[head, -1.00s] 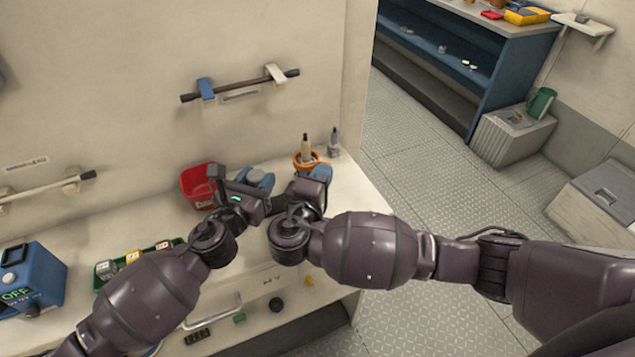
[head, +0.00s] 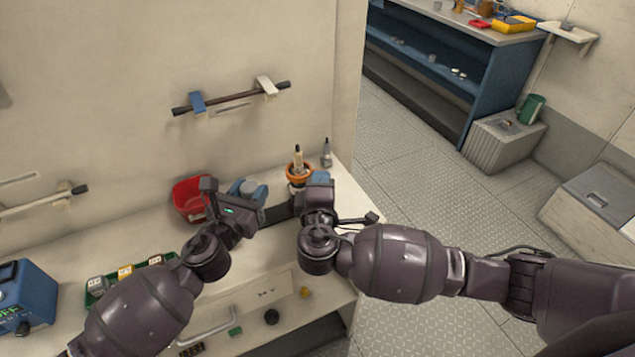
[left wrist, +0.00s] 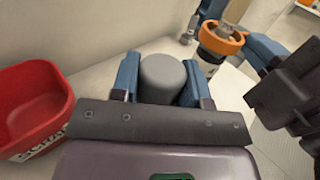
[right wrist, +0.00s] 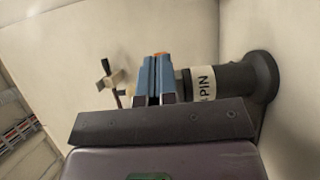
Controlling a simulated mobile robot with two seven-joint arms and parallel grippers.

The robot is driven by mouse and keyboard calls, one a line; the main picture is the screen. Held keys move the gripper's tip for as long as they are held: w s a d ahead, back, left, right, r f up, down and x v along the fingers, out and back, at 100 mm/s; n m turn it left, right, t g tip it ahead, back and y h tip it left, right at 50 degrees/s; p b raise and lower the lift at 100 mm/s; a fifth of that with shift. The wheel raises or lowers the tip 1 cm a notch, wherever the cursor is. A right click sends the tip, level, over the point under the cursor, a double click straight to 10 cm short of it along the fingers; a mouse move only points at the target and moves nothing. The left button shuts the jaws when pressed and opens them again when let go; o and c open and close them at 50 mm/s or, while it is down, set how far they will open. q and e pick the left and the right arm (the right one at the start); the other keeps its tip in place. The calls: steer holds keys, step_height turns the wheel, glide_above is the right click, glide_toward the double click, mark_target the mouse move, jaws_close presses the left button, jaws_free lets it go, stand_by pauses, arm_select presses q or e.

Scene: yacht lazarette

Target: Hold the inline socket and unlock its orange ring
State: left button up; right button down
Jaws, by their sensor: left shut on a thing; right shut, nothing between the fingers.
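An orange ring (head: 299,172) sits upright at the back right of the bench. It also shows in the left wrist view (left wrist: 220,38), around a grey centre and above a white band. My left gripper (left wrist: 165,80) is shut on a grey cylinder (left wrist: 164,75), left of the ring and apart from it; I cannot tell whether this cylinder is the inline socket. My right gripper (head: 320,178) is shut and empty, close beside the orange ring. In the right wrist view its blue fingers (right wrist: 158,78) lie beside a dark body with a label reading "PIN" (right wrist: 203,84); contact is unclear.
A red bin (head: 190,200) stands left of my left gripper. A small grey bottle-like thing (head: 326,154) stands behind the ring. A green tray (head: 97,288) and a blue box (head: 28,295) are at the left. The bench's right edge is near my right arm.

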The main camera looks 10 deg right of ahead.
steer(key=n+y, duration=0.1)
steer(key=y, duration=0.1)
steer(key=w+n+y, duration=0.1)
steer(key=y, duration=0.1)
steer(key=d+n+y, duration=0.1)
steer(key=n+y, duration=0.1)
steer(key=shift+w+d+t, duration=0.1)
steer(key=shift+w+t, duration=0.2)
steer(key=shift+w, duration=0.05)
steer(key=shift+s, duration=0.1)
steer(key=s+d, duration=0.3)
steer(key=s, duration=1)
steer(key=shift+s, duration=0.25)
steer(key=shift+d, duration=0.1)
arm_select(q)
steer(key=o, duration=1.2)
